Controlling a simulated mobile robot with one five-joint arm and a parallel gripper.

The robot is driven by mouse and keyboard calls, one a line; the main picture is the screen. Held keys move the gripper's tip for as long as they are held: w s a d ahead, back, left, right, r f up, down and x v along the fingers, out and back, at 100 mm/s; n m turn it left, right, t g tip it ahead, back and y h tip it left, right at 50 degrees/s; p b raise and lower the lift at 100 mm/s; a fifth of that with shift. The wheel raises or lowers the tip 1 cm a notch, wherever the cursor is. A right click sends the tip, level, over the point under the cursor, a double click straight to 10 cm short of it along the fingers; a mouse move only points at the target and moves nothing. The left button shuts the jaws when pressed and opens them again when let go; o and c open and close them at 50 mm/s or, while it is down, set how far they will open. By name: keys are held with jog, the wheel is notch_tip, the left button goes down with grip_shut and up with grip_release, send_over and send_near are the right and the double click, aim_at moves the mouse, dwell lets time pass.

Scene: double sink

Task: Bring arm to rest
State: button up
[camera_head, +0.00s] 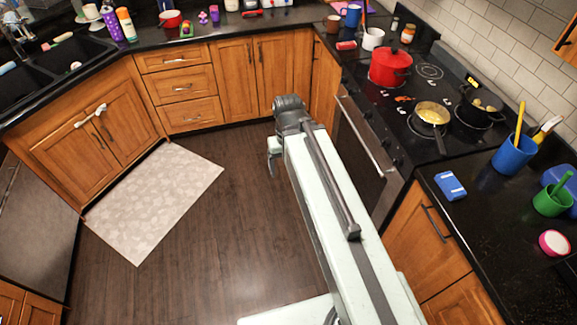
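My arm reaches from the bottom right of the head view up toward the middle, over the dark wood floor. Its end, my gripper (271,160), hangs at the left side of the arm's tip. It is small and partly hidden by the arm, so I cannot tell whether its fingers are open or shut. I see no object held at it. The gripper is apart from the cabinets and the oven front.
The stove (425,100) on the right bears a red pot (390,68) and pans. An oven handle (362,135) juts out near my arm. Counter items include a blue cup (514,155). The double sink (45,65) is upper left. Floor beside the mat (155,200) is clear.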

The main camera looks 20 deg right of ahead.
notch_tip(320, 180, down, 7)
jog(key=b, duration=0.7)
jog(key=shift+f, duration=0.1)
dwell(0.4)
